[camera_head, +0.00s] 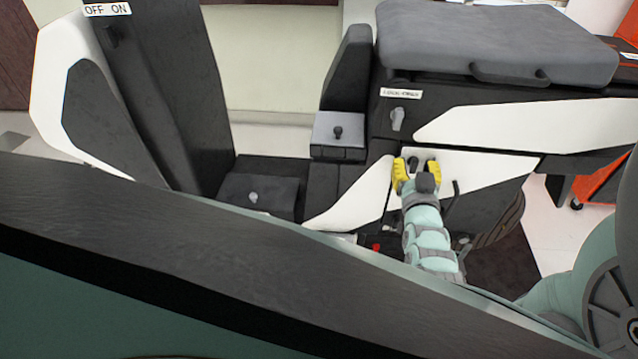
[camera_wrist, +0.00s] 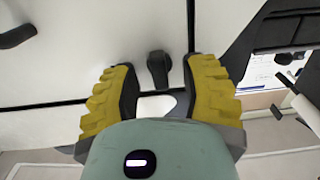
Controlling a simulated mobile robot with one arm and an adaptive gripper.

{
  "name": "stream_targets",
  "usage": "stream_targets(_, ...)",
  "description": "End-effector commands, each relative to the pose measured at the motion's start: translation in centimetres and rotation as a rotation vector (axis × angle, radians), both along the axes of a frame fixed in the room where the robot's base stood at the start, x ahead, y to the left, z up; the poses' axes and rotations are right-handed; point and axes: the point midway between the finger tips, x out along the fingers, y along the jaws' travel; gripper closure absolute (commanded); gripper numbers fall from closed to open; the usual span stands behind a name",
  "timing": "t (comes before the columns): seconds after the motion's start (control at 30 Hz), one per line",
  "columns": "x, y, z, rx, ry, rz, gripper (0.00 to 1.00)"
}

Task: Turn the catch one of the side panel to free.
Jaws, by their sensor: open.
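The white side panel (camera_head: 490,172) is on the flank of the machine, right of centre in the head view. It fills much of the wrist view (camera_wrist: 95,45). My gripper (camera_head: 416,170) is at the panel's upper left part with its yellow fingers spread. In the wrist view my gripper (camera_wrist: 157,90) is open, with a dark catch (camera_wrist: 157,66) between and slightly beyond the fingertips. A gap shows on both sides of the catch, so nothing is gripped. A second dark catch (camera_wrist: 17,36) sits at the left edge. No label shows which one is catch one.
A grey seat cushion (camera_head: 490,45) and a labelled grey knob (camera_head: 397,118) are above the panel. A small box with a dark knob (camera_head: 338,132) stands to the left. An orange cart (camera_head: 600,185) stands at the right.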

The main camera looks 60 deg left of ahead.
Motion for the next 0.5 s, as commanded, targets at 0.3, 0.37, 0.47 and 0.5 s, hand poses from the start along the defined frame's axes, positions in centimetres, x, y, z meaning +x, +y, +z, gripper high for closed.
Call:
stream_targets(0.3, -0.06, 0.17, -0.01, 0.000, 0.000, 0.004, 0.53)
stream_targets(0.37, -0.06, 0.17, 0.00, 0.000, 0.000, 0.003, 0.59)
stream_targets(0.47, -0.04, 0.15, 0.00, 0.000, 0.000, 0.003, 0.70)
stream_targets(0.5, -0.05, 0.15, -0.01, 0.000, 0.000, 0.003, 0.74)
